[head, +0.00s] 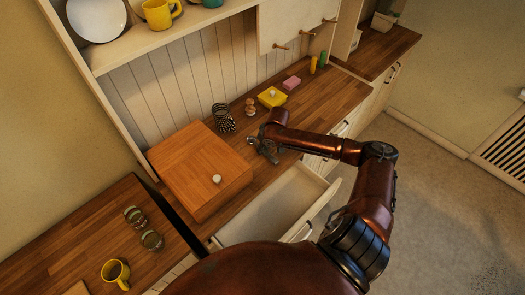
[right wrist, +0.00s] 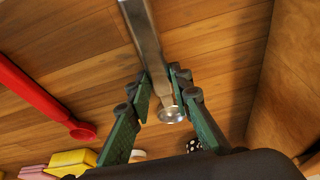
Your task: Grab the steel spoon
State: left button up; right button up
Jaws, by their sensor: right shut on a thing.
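My right gripper (head: 264,150) is over the wooden counter, just right of the wooden box, in the head view. In the right wrist view its green-padded fingers (right wrist: 163,88) are shut on the steel spoon (right wrist: 146,42). The spoon's long grey shaft runs up out of the picture, and a small round shiny end shows between the fingers. Whether the spoon still touches the counter I cannot tell. My left gripper is not in view.
A red utensil (right wrist: 45,98) lies left of the gripper. The wooden box (head: 200,165) stands beside it, and an open drawer (head: 270,208) juts out below. A spotted black holder (head: 223,118) and yellow block (head: 271,97) stand behind. Yellow mug (head: 116,272) is front left.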

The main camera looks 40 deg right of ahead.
jog(key=shift+f, duration=0.1)
grip_shut()
